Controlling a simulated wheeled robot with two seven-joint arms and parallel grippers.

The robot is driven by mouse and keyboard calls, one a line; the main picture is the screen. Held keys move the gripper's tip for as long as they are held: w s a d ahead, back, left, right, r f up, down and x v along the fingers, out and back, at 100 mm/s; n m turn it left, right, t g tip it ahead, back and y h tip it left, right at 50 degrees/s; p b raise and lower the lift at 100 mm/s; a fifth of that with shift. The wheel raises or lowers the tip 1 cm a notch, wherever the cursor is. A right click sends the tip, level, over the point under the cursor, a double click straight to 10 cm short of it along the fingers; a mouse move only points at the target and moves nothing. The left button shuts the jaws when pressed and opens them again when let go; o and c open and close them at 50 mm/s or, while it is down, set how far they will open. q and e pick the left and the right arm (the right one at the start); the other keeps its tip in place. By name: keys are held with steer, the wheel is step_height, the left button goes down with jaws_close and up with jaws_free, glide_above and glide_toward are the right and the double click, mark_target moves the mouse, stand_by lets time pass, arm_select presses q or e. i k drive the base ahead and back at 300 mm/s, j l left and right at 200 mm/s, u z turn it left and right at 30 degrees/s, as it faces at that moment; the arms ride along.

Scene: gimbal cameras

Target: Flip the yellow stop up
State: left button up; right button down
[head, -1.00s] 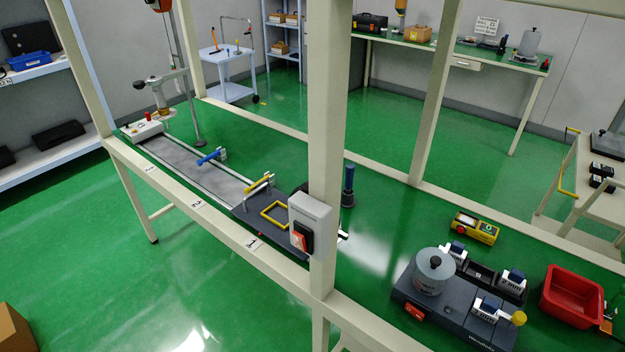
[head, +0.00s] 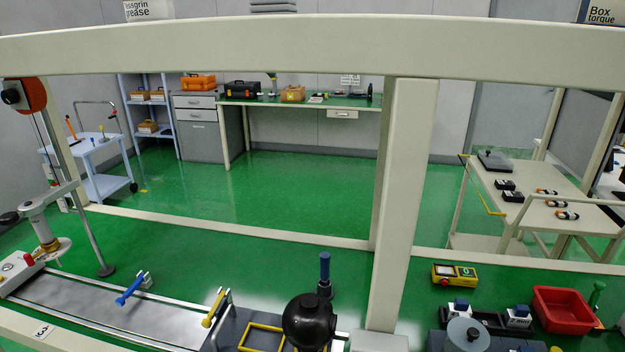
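The yellow stop (head: 214,307) is a short yellow bar on a small bracket at the right part of a long metal rail track (head: 85,300). It slants, its upper end toward the back right; whether it counts as up or down I cannot tell. A similar blue stop (head: 130,289) sits further left on the same track. A yellow rectangular frame (head: 244,338) lies on the dark plate just right of the yellow stop. Neither of my grippers is in view.
A round black object (head: 309,318) stands close in front, covering part of the yellow frame. Behind it is a blue handle (head: 325,266). A thick beige post (head: 403,200) and overhead beam (head: 250,42) frame the bench. A red bin (head: 563,312) stands at the right.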

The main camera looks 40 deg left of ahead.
mark_target(206, 322)
steer(key=k+j, duration=0.1)
steer(key=j, duration=0.35)
steer(key=k+j+z, duration=0.1)
steer(key=j, duration=0.4)
steer(key=k+j, duration=0.2)
steer(key=j, duration=0.25)
steer(key=k+j+z, duration=0.1)
steer(key=j, duration=0.4)
steer(key=k+j, duration=0.2)
steer(key=j, duration=0.25)
steer(key=k+j+z, duration=0.1)
steer(key=j, duration=0.35)
steer(key=k+j, duration=0.2)
steer(key=j, duration=0.25)
steer(key=k+j+z, duration=0.1)
steer(key=j, duration=0.3)
steer(key=k, duration=0.05)
